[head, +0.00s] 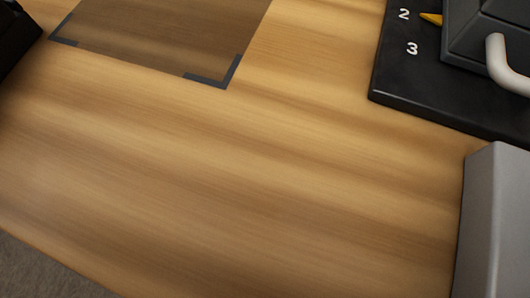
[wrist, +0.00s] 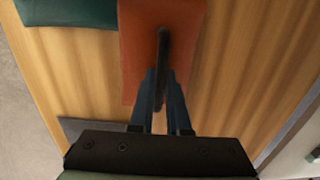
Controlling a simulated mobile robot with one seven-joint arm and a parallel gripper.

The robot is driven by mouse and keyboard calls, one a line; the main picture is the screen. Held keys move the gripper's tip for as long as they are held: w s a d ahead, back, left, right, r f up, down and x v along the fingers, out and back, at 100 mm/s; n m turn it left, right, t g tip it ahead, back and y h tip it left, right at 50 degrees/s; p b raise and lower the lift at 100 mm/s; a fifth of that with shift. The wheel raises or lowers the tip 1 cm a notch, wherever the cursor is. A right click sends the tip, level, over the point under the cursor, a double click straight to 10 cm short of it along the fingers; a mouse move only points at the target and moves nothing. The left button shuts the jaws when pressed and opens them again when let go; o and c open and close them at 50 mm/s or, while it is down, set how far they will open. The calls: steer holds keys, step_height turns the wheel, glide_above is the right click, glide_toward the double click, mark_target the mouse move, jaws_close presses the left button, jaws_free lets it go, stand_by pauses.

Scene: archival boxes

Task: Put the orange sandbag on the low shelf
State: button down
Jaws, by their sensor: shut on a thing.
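The orange sandbag (wrist: 138,55) shows at the top middle of the wrist view, with a dark strap (wrist: 163,45) running along it. My gripper (wrist: 161,88) has its blue fingers shut on this strap, over the wooden surface. I cannot tell whether the sandbag touches the wood or hangs above it. The head view shows neither my gripper nor the sandbag. I cannot make out the low shelf in either view.
A green object (wrist: 68,12) lies close left of the sandbag. In the head view, a dark corner-marked area (head: 170,28) lies on the wooden top (head: 230,170). A numbered black plate (head: 400,85) is at upper right, a grey block (head: 497,225) at lower right. The middle is clear.

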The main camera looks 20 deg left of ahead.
steer(key=c, duration=0.9)
jaws_free()
steer(key=shift+s+a, duration=0.1)
steer(key=r+p, duration=0.2)
steer(key=r, duration=0.2)
steer(key=r+p, duration=0.3)
steer(key=r, duration=0.1)
steer(key=r+p, duration=0.2)
steer(key=r, duration=0.2)
steer(key=shift+d, duration=0.35)
